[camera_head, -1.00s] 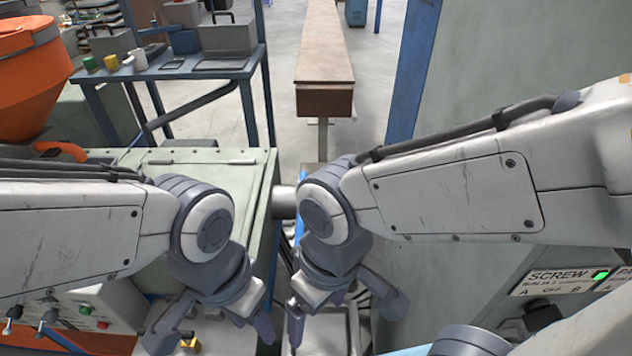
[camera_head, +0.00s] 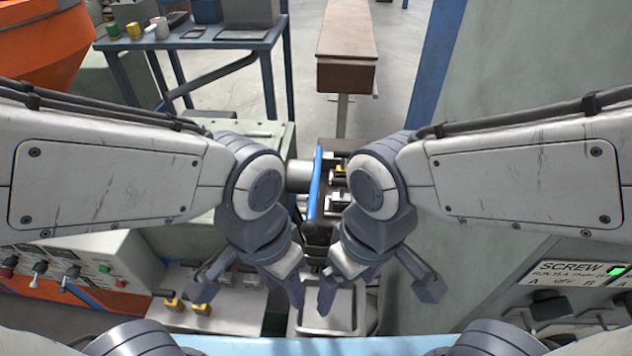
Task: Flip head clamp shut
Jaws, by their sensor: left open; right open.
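A blue upright bar (camera_head: 315,185) with small metal fittings (camera_head: 338,182) beside it shows in the gap between my two wrists. I cannot tell which of these parts is the head clamp, as my arms hide much of the machine. My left gripper (camera_head: 248,287) is open and hangs left of the gap, its fingers spread and pointing down. My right gripper (camera_head: 379,287) is open and hangs right of the gap. Their inner fingers are close to each other. I see nothing between the fingers of either gripper.
A grey metal tray (camera_head: 345,315) lies below the grippers. A control panel (camera_head: 85,268) with knobs stands at left, with yellow-topped parts (camera_head: 172,302) beside it. A panel marked SCREW (camera_head: 575,268) with a green light is at right. A blue edge (camera_head: 310,345) crosses the front.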

